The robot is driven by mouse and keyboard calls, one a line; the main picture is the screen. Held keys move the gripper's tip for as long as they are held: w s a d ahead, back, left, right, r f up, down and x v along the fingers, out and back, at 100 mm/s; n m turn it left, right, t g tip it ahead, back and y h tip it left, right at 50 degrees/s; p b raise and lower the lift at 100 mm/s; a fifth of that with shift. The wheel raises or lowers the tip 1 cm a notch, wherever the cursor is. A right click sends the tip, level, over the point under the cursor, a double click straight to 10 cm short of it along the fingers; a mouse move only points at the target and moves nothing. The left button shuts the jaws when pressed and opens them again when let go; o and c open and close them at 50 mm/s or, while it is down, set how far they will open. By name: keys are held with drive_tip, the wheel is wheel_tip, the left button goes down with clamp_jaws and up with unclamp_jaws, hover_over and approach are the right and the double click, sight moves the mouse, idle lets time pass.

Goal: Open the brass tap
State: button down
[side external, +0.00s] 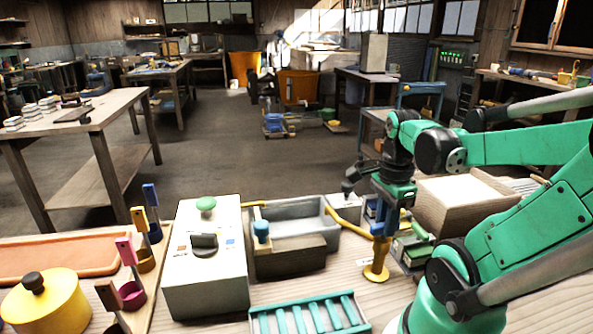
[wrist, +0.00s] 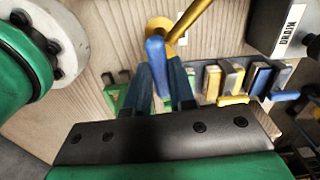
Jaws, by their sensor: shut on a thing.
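The brass tap (side external: 376,268) stands upright on the bench right of a grey basin (side external: 290,209). Its yellow spout (side external: 345,222) points left toward the basin. In the wrist view the tap (wrist: 158,27) is at the top centre, with its spout (wrist: 192,22) running to the upper right. A blue lever (wrist: 155,52) extends from the tap toward me. My gripper (side external: 382,228) is above and around the tap's top; in the wrist view its dark blue fingers (wrist: 162,75) are shut on the lever. The lever is mostly hidden in the side view.
A grey box labelled DRAIN (wrist: 283,25) is at the upper right of the wrist view. Coloured blocks (wrist: 232,80) sit in a rack right of my fingers. A white control box (side external: 205,270), a teal rack (side external: 310,315) and a cardboard-coloured box (side external: 460,208) stand nearby.

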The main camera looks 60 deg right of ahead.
drive_tip(key=n, duration=1.3)
drive_tip(key=shift+n, duration=2.1)
drive_tip(key=c, duration=0.7)
unclamp_jaws()
drive_tip(key=shift+c, duration=0.2)
drive_tip(key=shift+r, duration=0.15)
drive_tip(key=shift+r, duration=2.7)
